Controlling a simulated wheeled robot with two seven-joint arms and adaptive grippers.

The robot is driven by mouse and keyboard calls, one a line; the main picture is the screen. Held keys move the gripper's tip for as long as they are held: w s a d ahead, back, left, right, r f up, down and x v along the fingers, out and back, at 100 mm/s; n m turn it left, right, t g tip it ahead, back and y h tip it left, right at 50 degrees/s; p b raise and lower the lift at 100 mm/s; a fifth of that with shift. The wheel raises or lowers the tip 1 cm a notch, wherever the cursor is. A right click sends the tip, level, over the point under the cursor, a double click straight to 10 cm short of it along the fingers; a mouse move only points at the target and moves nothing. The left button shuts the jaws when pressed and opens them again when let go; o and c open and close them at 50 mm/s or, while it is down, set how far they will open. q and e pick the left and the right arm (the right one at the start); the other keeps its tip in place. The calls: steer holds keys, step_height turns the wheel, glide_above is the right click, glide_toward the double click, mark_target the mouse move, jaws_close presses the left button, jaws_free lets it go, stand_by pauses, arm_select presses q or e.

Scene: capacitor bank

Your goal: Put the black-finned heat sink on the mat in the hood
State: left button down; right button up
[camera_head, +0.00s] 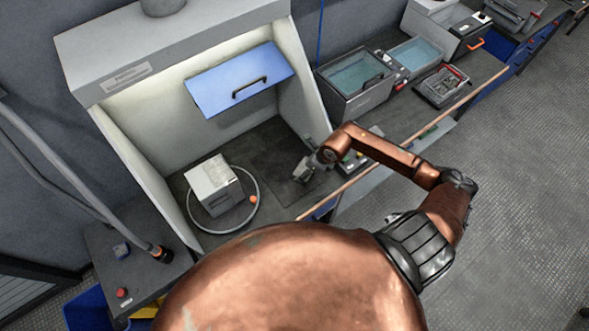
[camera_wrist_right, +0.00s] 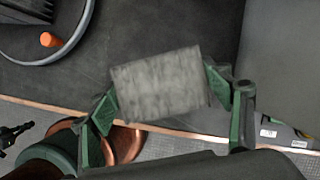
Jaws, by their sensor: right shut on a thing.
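My right gripper (camera_wrist_right: 168,108) is shut on a block with a scuffed grey face, taken to be the heat sink (camera_wrist_right: 160,84). Its green fingers press on two opposite ends of the block. No black fins show from this side. In the head view my right gripper (camera_head: 307,170) reaches into the hood (camera_head: 130,75) from the right, near its open front right corner. The dark mat (camera_head: 268,150) lies flat on the hood floor, to the left of and behind the gripper. I cannot tell the gap under the block. My left gripper is not in view.
A pale box (camera_head: 211,184) stands inside a grey ring (camera_head: 193,213) on the hood floor, with an orange knob (camera_head: 253,199). A raised blue panel (camera_head: 235,85) hangs above. The hood's right wall (camera_head: 305,90) is close to my arm. Water tanks (camera_head: 355,80) stand further right.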

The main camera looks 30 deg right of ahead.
steer(key=w+f, duration=0.3)
steer(key=w+a+f, duration=0.1)
steer(key=w+f, duration=0.2)
steer(key=shift+a, duration=0.1)
steer(key=shift+w+f+p, duration=0.1)
steer(key=shift+f+p, duration=0.2)
steer(key=shift+f, duration=1.45)
steer(key=o, duration=1.5)
steer(key=shift+f, duration=0.1)
steer(key=v, duration=1.2)
